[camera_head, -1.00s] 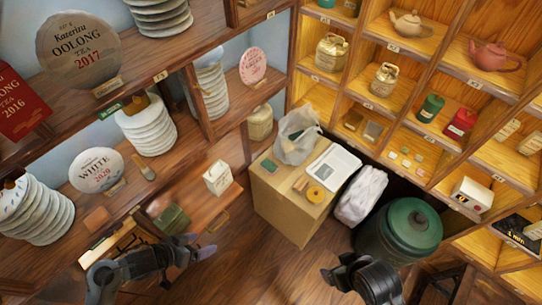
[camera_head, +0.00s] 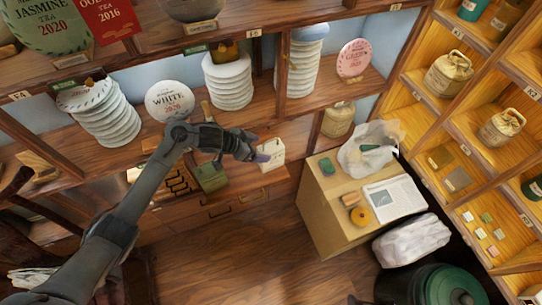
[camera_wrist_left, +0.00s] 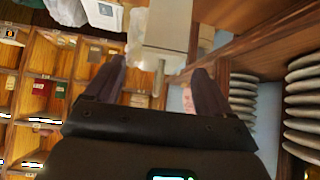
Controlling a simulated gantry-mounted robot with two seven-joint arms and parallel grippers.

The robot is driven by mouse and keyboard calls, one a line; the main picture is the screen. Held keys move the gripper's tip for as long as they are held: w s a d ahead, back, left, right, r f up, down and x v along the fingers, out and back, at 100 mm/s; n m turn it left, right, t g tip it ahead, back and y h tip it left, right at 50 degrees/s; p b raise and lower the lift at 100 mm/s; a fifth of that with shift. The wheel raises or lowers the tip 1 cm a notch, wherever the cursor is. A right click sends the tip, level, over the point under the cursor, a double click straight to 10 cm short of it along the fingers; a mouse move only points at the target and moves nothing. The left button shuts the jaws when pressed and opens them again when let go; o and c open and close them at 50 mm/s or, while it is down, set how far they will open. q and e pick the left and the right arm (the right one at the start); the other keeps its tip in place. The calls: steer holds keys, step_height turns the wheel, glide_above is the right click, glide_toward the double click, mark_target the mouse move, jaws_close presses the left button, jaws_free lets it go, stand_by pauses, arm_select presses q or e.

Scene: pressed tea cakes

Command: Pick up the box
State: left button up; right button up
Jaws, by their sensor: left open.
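A small white box (camera_head: 270,154) stands on the wooden drawer ledge below the shelf. My left gripper (camera_head: 252,152) is right beside it, at its left side in the head view, and overlaps its edge there. In the left wrist view the pale box (camera_wrist_left: 168,28) lies ahead, between the lines of the two dark fingers (camera_wrist_left: 157,85). The fingers are spread and nothing is clamped between them. Whether a finger touches the box cannot be told. Only a dark tip of my right gripper (camera_head: 353,299) seems to show at the bottom edge.
A green box (camera_head: 210,178) sits on the ledge close to my left wrist. Stacked tea cakes (camera_head: 228,82) and a white tea disc (camera_head: 168,100) stand on the shelf behind. A low cabinet (camera_head: 325,210) with a bag and paper stands to the right.

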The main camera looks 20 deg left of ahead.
mark_target(271, 153)
arm_select(q)
steer(key=shift+x, duration=2.85)
steer(key=shift+a, duration=0.15)
steer(key=c, duration=1.1)
